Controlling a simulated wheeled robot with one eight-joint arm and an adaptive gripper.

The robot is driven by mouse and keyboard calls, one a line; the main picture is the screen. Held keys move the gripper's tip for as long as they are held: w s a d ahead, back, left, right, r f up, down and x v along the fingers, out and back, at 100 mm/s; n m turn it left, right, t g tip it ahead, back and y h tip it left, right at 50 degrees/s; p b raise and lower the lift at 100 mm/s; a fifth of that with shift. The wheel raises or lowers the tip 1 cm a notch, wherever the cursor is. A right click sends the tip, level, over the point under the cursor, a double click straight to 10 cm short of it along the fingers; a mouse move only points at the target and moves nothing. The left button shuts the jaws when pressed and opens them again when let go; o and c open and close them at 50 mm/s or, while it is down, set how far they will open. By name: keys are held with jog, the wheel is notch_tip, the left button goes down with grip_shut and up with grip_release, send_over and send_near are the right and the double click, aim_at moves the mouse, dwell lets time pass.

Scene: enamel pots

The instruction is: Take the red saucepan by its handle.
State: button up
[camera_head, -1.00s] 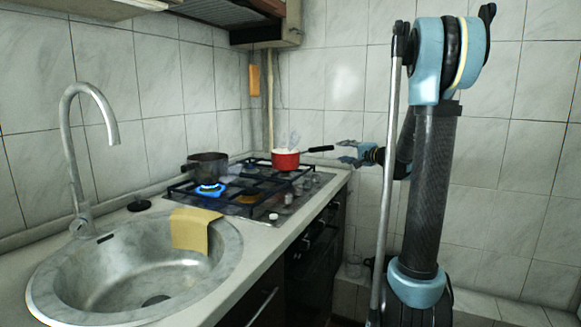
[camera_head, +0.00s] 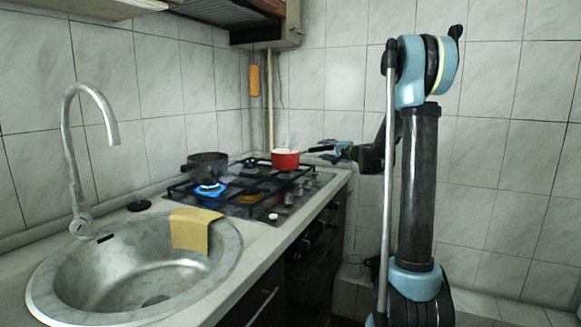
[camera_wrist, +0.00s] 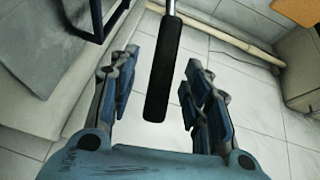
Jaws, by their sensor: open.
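The red saucepan (camera_head: 285,160) with a white inside stands on the back right of the hob in the head view. Its dark handle (camera_head: 320,149) points right, toward my gripper (camera_head: 326,152). In the wrist view the black handle (camera_wrist: 163,75) lies between the two open fingers of my gripper (camera_wrist: 158,85), with a gap on each side. The fingers do not touch it. The pan's body is outside the wrist view.
The gas hob (camera_head: 250,196) has a lit blue burner (camera_head: 209,190) at the left, by a dark pot (camera_head: 207,164). A sink (camera_head: 130,262) with a yellow cloth (camera_head: 190,230) is nearer. A tiled wall stands behind the hob.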

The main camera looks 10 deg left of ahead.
jog(key=shift+x, duration=0.95)
grip_shut()
jog(key=shift+r, duration=0.25)
